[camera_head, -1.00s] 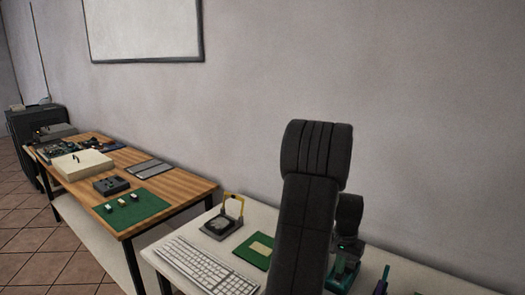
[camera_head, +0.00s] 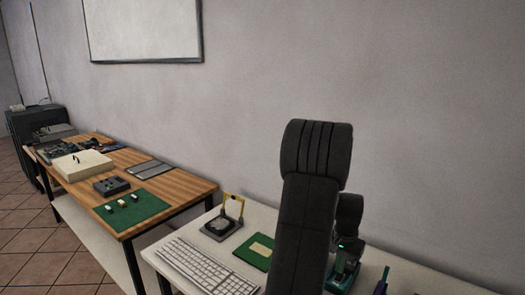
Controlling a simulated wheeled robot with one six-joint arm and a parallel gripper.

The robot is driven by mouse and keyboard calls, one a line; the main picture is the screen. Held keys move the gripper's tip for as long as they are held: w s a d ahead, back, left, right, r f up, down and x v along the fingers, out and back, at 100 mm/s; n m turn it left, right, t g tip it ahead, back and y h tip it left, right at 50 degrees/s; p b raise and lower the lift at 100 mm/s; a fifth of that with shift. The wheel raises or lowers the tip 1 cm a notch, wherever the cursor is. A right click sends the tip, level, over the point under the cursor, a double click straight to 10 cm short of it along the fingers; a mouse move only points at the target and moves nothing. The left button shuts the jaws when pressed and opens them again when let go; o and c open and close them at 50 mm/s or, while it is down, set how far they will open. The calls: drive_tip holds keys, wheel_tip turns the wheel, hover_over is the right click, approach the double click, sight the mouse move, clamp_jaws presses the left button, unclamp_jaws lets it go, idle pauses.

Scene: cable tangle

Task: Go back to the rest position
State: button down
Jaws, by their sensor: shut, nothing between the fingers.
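My dark grey arm stands upright in the right half of the head view and hides part of the near table. A dark part with a small green light shows just behind it, likely my wrist. My gripper's fingers cannot be seen. A teal-and-black object (camera_head: 344,272) shows beside the arm, partly covered.
The near white table (camera_head: 440,277) holds a keyboard (camera_head: 207,267), a green board (camera_head: 256,250) and a black device with a yellow frame (camera_head: 220,226). A wooden table (camera_head: 190,185) with a green mat (camera_head: 150,204) stands to the left. A wall is behind.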

drive_tip(key=shift+t+h, duration=0.6)
drive_tip(key=shift+h, duration=0.1)
drive_tip(key=r, duration=0.1)
drive_tip(key=r+p, duration=0.1)
drive_tip(key=r, duration=0.2)
drive_tip(key=shift+s+d, duration=0.1)
drive_tip(key=shift+d, duration=0.2)
drive_tip(key=shift+f+t+h+b, duration=0.2)
drive_tip(key=shift+t+h+b, duration=0.2)
drive_tip(key=shift+t, duration=0.3)
